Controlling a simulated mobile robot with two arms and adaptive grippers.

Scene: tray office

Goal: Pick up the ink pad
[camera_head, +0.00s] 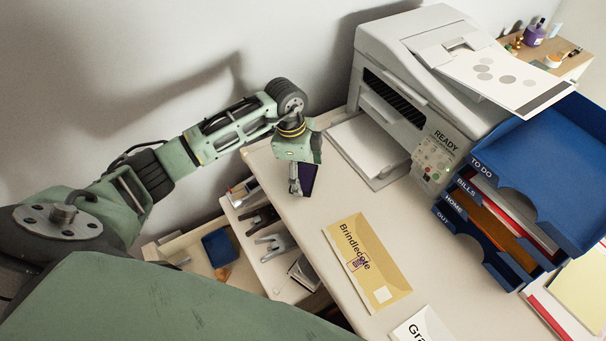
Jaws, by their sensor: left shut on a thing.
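My left gripper (296,187) points down at the left edge of the desk, beside the printer. It is shut on a dark purple, flat thing (308,178), which looks like the ink pad. The gripper and wrist hide part of it. It appears to be held above the desk top, though the exact height is hard to tell. My right gripper is not in view.
A tan envelope (345,243) with a purple stamp mark lies on the desk (330,207). A white envelope (422,328) lies nearer. The printer (412,85) and blue letter trays (547,150) stand right. Open drawers with a blue item (219,248) and staplers (272,246) are below left.

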